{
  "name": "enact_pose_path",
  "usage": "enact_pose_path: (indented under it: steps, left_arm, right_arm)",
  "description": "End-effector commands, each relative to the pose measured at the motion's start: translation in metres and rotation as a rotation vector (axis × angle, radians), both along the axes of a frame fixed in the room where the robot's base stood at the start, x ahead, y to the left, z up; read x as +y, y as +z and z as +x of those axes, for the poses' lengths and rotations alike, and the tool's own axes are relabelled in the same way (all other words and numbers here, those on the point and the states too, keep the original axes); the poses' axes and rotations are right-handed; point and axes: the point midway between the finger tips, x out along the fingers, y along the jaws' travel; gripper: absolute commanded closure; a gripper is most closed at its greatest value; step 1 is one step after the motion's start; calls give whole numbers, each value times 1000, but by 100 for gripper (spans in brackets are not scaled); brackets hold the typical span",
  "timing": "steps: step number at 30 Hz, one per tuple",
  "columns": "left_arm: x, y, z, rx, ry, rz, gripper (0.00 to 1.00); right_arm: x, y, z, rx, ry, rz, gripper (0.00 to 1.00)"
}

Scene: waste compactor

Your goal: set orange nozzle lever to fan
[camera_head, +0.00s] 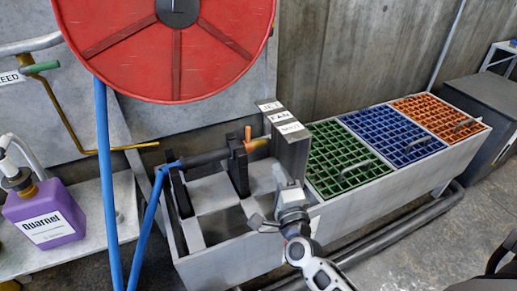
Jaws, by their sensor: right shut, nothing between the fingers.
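The orange lever (248,134) stands upright on the nozzle (256,144), which lies on dark brackets above a grey metal trough. Beside it, a grey block (290,148) carries three white labels; the middle one reads FAN (279,116), and the far one seems to read JET. The near label (290,128) is too small to read surely. My right gripper (283,180) is shut and empty, below the lever and slightly right of it, apart from it, in front of the grey block. My left gripper is out of view.
A blue hose (104,180) runs from the red reel (165,40). Green (340,155), blue (395,135) and orange grates (435,110) cover the bin right of the block. A purple jug (45,215) stands on a shelf at left. A brass pipe (70,125) juts out above.

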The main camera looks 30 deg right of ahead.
Motion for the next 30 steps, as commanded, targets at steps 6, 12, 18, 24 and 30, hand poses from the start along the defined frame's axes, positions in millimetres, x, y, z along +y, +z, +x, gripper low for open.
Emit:
enact_pose_path:
  steps: [6,12,18,24,30]
  left_arm:
    - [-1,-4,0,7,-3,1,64]
    - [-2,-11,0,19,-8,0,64]
    - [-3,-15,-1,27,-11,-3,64]
    - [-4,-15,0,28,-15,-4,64]
    - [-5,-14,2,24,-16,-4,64]
  right_arm:
    - [-11,8,45,-3,-1,0,100]
    - [-21,14,85,-2,-1,1,100]
    - [-5,17,107,0,0,2,100]
    - [1,18,115,1,0,1,100]
    - [1,18,116,1,0,0,100]
